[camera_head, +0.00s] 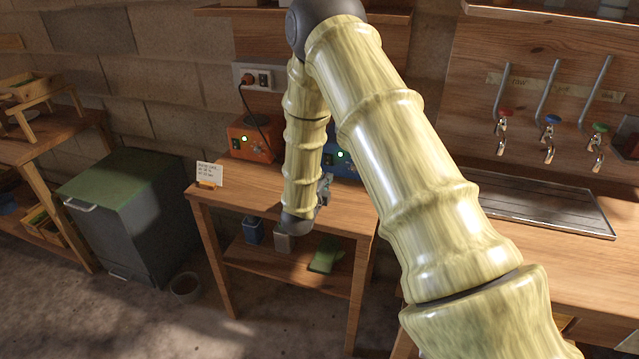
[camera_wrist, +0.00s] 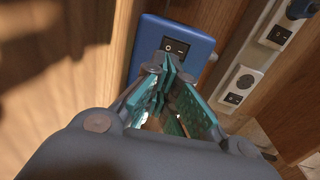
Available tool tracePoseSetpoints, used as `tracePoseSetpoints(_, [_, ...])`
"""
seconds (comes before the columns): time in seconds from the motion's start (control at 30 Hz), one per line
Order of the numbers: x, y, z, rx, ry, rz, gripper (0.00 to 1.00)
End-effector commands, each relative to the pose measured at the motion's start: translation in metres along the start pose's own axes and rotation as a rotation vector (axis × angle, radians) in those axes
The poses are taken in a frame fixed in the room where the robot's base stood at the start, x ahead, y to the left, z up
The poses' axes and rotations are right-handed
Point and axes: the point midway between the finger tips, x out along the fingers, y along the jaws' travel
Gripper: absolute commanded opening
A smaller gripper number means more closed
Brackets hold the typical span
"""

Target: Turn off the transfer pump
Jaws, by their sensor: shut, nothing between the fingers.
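A blue box (camera_wrist: 207,42) with a black rocker switch (camera_wrist: 176,48) marked O and I fills the upper middle of the wrist view. In the head view the blue box (camera_head: 347,158) is partly behind my arm, with a green light lit on its front. No label shows which box is the transfer pump. My gripper (camera_wrist: 168,72) is shut and empty, its teal fingertips just below the switch in the picture. I cannot tell whether they touch the box.
A wall socket (camera_head: 252,77) with a plugged cord is above the orange box. A small written card (camera_head: 209,174) stands at the table's left end. Socket plates (camera_wrist: 241,86) show at right in the wrist view. A grey bin (camera_head: 130,215) stands left of the table.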

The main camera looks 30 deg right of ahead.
Motion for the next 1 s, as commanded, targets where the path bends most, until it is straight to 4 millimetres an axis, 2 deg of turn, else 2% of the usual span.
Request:
tracePoseSetpoints(0.2, [0.034,-0.002,-0.001,0.0,0.002,-0.001,0.0])
tracePoseSetpoints(0.4, [0.055,-0.001,0.0,0.0,0.001,-0.001,0.0])
tracePoseSetpoints(0.6, [0.062,-0.001,0.0,0.0,0.0,0.0,0.0])
tracePoseSetpoints(0.9, [0.062,0.0,0.0,0.0,0.0,0.0,0.0])
tracePoseSetpoints(1.0, [0.061,0.002,0.005,0.0,-0.006,-0.007,0.0])
